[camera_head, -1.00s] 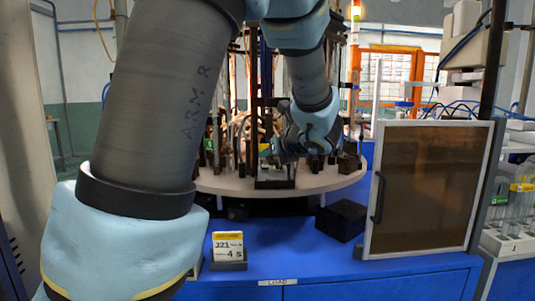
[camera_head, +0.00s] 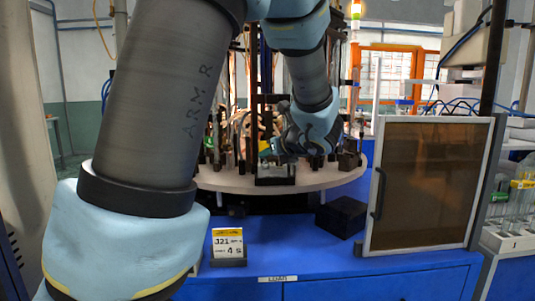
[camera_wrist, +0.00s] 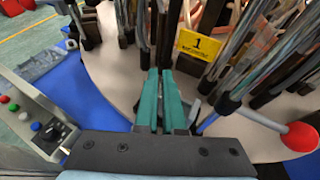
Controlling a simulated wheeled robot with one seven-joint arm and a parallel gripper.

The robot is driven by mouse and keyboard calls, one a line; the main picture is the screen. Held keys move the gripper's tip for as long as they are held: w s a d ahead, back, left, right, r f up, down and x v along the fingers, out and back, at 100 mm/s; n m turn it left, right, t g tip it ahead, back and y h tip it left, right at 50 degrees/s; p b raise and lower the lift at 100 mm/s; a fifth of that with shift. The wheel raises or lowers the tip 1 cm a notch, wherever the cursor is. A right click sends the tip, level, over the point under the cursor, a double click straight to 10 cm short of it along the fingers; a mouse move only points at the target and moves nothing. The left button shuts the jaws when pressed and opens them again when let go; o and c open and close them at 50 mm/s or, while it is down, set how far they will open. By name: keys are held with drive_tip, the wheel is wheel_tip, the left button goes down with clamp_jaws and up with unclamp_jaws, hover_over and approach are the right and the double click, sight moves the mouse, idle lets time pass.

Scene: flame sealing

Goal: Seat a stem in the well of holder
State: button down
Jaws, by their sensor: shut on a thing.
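My gripper (camera_wrist: 160,112) shows in the wrist view as two teal fingers close together, pointing in over the pale round table. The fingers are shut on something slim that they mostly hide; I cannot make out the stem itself. In the head view my wrist hangs over the front of the round table (camera_head: 225,183), just above and behind a dark holder (camera_head: 275,181). The well of the holder does not show clearly. In the wrist view dark holder parts stand just beyond and right of the fingertips. I cannot tell whether the held thing touches the holder.
Several dark posts and tubes crowd the table behind the fingers, with a yellow sign marked 1 (camera_wrist: 201,45). A red round piece (camera_wrist: 299,137) is at right. A black block (camera_head: 341,217) and a brown-paned door (camera_head: 425,188) stand right; a label card (camera_head: 228,243) stands in front.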

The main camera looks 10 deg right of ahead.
drive_tip(key=shift+f, duration=0.35)
drive_tip(key=c, duration=1.3)
unclamp_jaws()
drive_tip(key=shift+s+d+r, duration=0.1)
drive_tip(key=shift+s+r, duration=0.05)
drive_tip(key=shift+s, duration=0.05)
drive_tip(key=shift+p+v, duration=0.95)
drive_tip(key=shift+v, duration=0.5)
drive_tip(key=shift+s+d+r, duration=0.1)
drive_tip(key=shift+s+r, duration=0.05)
drive_tip(key=shift+s, duration=0.15)
drive_tip(key=shift+s+p, duration=0.2)
drive_tip(key=shift+p, duration=0.15)
